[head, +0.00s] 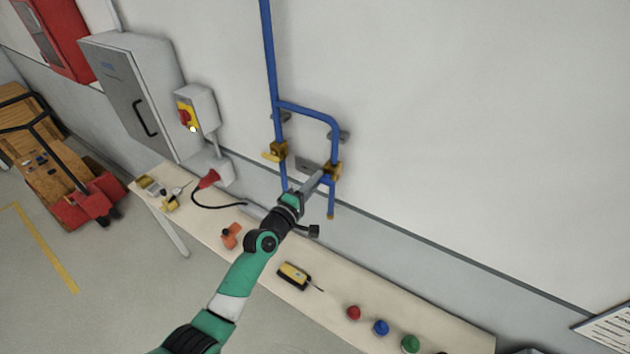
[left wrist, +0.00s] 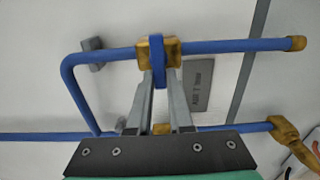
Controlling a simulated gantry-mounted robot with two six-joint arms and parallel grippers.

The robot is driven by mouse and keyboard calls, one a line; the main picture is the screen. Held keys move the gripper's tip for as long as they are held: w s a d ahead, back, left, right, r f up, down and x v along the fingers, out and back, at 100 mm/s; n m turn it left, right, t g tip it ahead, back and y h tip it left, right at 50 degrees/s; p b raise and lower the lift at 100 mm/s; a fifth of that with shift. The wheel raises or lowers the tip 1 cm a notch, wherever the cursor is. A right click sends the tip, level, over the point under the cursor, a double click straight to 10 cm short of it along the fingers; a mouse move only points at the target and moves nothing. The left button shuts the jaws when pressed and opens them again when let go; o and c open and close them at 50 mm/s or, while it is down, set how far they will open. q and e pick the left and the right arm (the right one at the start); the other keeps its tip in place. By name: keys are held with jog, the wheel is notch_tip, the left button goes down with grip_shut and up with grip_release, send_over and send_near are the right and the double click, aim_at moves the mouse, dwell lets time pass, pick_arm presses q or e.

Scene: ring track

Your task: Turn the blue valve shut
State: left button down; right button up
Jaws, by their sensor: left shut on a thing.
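A blue pipe branch with a brass valve body (head: 334,171) hangs on the wall in the head view. In the left wrist view the valve body (left wrist: 174,46) sits on the blue pipe, with a narrow blue handle (left wrist: 157,47) across its front. My left gripper (head: 325,173) reaches up to this valve. In the left wrist view its two grey fingers (left wrist: 160,80) close on the blue handle from both sides. The fingers hide part of the handle, so its full angle is hard to tell. My right gripper is in neither view.
A second brass valve (head: 276,152) sits on the pipe to the left. A small grey plate (left wrist: 198,85) is on the wall beside the pipes. Below, a long bench (head: 330,292) holds a yellow meter (head: 294,274) and red, blue and green buttons.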

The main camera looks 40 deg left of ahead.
pick_arm(q)
jog(key=c, duration=0.8)
grip_release()
jog(key=p+v, duration=0.2)
jog(key=v, duration=0.9)
jog(key=shift+s+d, duration=0.1)
jog(key=shift+s, duration=0.2)
jog(key=shift+d, duration=0.1)
